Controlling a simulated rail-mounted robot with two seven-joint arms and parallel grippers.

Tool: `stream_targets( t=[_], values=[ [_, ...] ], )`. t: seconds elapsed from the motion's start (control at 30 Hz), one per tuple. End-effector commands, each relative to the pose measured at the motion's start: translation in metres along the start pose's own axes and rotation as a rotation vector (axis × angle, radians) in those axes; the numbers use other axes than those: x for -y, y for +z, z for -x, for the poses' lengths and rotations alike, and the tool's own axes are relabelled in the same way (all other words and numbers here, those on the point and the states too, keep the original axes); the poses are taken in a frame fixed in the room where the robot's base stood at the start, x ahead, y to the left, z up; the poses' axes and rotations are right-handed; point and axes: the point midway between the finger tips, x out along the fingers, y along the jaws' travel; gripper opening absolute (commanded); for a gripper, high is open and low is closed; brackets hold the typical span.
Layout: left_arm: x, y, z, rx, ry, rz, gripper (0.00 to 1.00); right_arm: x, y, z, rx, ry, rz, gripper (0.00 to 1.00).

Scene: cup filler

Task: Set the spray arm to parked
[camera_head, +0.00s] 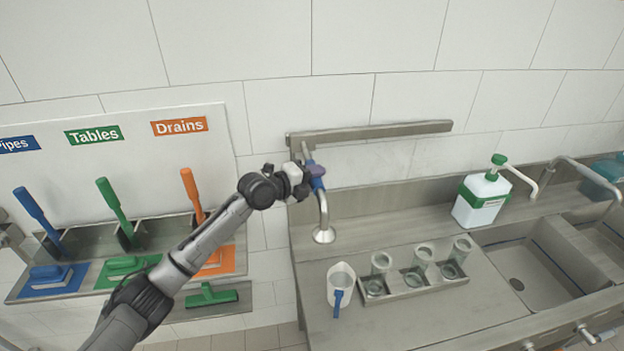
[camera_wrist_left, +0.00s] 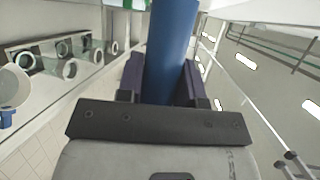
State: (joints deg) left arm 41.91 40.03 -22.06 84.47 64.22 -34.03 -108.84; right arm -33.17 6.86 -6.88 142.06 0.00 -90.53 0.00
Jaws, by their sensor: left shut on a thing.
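The spray arm (camera_head: 322,207) is a curved metal pipe with a blue grip, rising above the left part of the steel counter near the wall. Its lower end shows a round metal head (camera_head: 324,235) over the counter. My left gripper (camera_head: 311,176) is at the blue grip, with its arm reaching up from the lower left. In the left wrist view the blue grip (camera_wrist_left: 171,50) stands between the two dark fingers (camera_wrist_left: 166,85), which are shut on it. The gripper hides part of the grip in the head view. My right gripper is not in view.
A green-topped white bottle (camera_head: 482,199) is behind the sink (camera_head: 535,272). A metal rail (camera_head: 400,130) runs along the wall.

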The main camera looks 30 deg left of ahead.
Motion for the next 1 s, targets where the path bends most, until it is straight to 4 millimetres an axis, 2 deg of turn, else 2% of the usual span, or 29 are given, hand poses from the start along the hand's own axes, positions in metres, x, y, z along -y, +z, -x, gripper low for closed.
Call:
stream_targets(
  t=[0.07,0.1,0.37,0.7,0.87,1.0],
  values=[
    [0.002,0.002,0.002,0.003,-0.002,-0.001,0.0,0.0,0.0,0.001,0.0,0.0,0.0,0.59],
    [0.002,0.002,0.002,0.003,-0.002,-0.001,0.35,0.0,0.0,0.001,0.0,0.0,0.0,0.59],
    [0.001,0.002,0.001,0.003,-0.002,-0.001,0.59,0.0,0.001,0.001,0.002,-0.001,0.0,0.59],
    [-0.001,0.002,0.007,0.003,-0.001,-0.002,0.59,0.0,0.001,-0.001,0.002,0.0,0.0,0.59],
    [-0.002,0.001,0.031,0.003,0.001,-0.006,0.59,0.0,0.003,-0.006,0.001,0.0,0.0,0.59],
    [-0.002,0.001,0.06,0.003,0.001,-0.007,0.59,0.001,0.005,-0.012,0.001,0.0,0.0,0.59]
  ],
)
